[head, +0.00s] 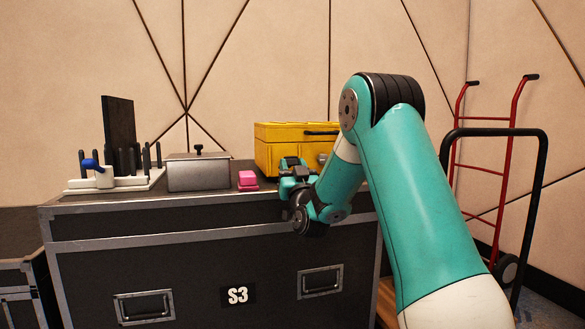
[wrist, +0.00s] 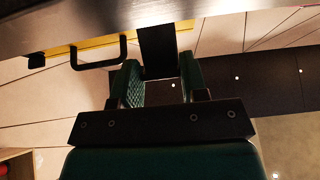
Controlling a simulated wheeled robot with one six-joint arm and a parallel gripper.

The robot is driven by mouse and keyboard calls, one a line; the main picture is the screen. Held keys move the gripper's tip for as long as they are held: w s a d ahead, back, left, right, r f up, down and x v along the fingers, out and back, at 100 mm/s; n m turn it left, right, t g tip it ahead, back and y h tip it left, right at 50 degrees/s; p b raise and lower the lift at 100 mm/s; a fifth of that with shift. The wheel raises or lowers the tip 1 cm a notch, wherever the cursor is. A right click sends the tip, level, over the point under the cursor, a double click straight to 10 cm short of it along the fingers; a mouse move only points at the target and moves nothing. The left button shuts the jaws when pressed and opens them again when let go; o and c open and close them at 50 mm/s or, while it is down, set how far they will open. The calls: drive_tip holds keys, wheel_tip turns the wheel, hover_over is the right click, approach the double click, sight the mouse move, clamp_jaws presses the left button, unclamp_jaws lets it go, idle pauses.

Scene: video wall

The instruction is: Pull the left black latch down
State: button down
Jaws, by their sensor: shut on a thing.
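A yellow case (head: 280,141) with a black handle (head: 320,133) stands on top of the black flight case. My gripper (head: 292,163) is at the lower left part of its front. In the wrist view a yellow strip of the case shows along the top, with the handle (wrist: 98,64) left of my gripper (wrist: 160,84). The fingers are shut on the black latch (wrist: 157,48), a flat dark piece between their tips. A second black latch (wrist: 36,60) shows beyond the handle. In the head view my gripper hides the held latch.
The flight case (head: 210,250) carries a pink box (head: 248,180), a grey lidded box (head: 199,174) and a white rack (head: 110,182) with black posts left of my gripper. A red hand truck (head: 484,168) stands at the right.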

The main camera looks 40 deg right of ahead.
drive_tip(key=shift+d+f, duration=0.1)
drive_tip(key=shift+f, duration=0.25)
drive_tip(key=c, duration=0.9)
unclamp_jaws()
drive_tip(key=shift+o, duration=1.3)
drive_tip(key=shift+r, duration=0.15)
drive_tip(key=b+v, duration=1.4)
drive_tip(key=v, duration=0.3)
drive_tip(key=shift+s+a, duration=0.15)
drive_tip(key=shift+a, duration=0.05)
